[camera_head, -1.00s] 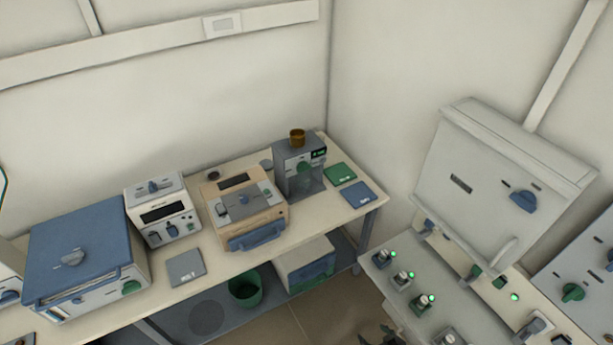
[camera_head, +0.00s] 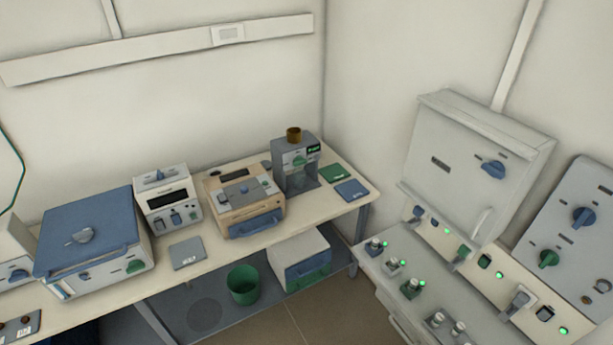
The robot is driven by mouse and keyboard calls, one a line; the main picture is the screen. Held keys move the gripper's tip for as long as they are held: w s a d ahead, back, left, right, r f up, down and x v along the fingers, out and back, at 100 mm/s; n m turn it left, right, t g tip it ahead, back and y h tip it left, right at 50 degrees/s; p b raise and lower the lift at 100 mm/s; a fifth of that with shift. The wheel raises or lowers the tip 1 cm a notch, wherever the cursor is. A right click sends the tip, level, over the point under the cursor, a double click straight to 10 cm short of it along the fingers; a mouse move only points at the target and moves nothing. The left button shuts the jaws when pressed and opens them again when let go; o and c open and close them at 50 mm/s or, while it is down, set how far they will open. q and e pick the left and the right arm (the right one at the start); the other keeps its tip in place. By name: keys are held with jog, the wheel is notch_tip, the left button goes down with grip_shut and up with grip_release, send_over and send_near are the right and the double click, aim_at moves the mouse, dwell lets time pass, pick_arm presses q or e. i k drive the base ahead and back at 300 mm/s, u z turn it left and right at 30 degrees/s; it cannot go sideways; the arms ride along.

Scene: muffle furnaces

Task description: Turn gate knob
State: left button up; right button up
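I cannot tell which knob is the gate knob. A blue knob (camera_head: 494,169) sits on the front of a pale grey wall cabinet (camera_head: 455,165) at the right. A second blue knob (camera_head: 584,217) and a green knob (camera_head: 549,258) sit on a tilted grey panel (camera_head: 575,235) at the far right edge. Neither gripper is in view.
A long table (camera_head: 215,263) along the back wall carries a white device (camera_head: 165,200), a beige furnace (camera_head: 243,200) and the grey machine (camera_head: 296,168). A green bin (camera_head: 243,284) and white box (camera_head: 300,258) sit below. A control bench (camera_head: 445,285) with lit switches stands right.

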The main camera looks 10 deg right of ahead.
aim_at(299, 160)
jog(key=u, duration=0.5)
jog(key=i, duration=0.4)
jog(key=u, duration=0.3)
